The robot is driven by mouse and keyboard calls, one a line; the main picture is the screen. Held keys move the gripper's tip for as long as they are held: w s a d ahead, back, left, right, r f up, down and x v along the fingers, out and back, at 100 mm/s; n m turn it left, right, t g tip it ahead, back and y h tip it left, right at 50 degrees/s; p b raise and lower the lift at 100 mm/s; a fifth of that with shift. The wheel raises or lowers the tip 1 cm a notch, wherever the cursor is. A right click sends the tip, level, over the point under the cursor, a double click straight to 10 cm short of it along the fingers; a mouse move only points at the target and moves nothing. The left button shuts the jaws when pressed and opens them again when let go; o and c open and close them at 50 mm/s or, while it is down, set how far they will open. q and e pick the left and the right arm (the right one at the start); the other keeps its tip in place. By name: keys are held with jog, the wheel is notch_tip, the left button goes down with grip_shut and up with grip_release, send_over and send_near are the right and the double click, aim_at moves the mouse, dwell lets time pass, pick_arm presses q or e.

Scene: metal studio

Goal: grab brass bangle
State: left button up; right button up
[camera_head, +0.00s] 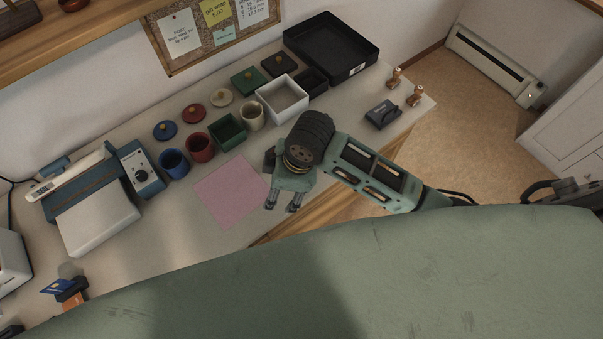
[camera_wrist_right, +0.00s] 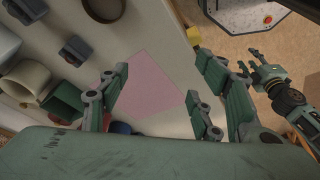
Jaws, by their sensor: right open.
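My right gripper (camera_head: 282,205) hangs over the front edge of the worktop, by the right side of a flat pink sheet (camera_head: 231,190). Its two fingers are apart, with nothing visible between them. In the right wrist view the fingers spread on either side of the pink sheet (camera_wrist_right: 150,82). My left gripper (camera_wrist_right: 262,78) seems to show at the right of the right wrist view, small and away from the worktop; its opening is unclear. It does not show in the head view.
Blue, red and green containers (camera_head: 228,130), a cream cup (camera_head: 252,115) and a white box (camera_head: 283,98) stand behind the sheet. Lids lie behind them. A black tray (camera_head: 355,70) is at the back right. A scale (camera_head: 98,220) is at left.

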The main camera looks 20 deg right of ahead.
jog(key=w+d+n+h, duration=0.1)
jog(key=w+d, duration=0.1)
jog(key=w+d+n+h, duration=0.1)
jog(key=w+d, duration=0.2)
jog(key=w+d+f+n+g, duration=0.1)
jog(key=w+d, duration=0.1)
jog(key=shift+w+d+n+h, duration=0.2)
jog(key=shift+w+n+h, duration=0.05)
jog(key=shift+n+h, duration=0.15)
jog(key=f, duration=0.2)
jog(key=f+p, duration=0.2)
jog(key=f, duration=0.1)
jog(key=shift+s+f, duration=0.25)
jog(key=shift+f, duration=0.05)
jog(key=shift+a+f, duration=0.1)
jog(key=shift+f, duration=0.45)
jog(key=c, duration=1.1)
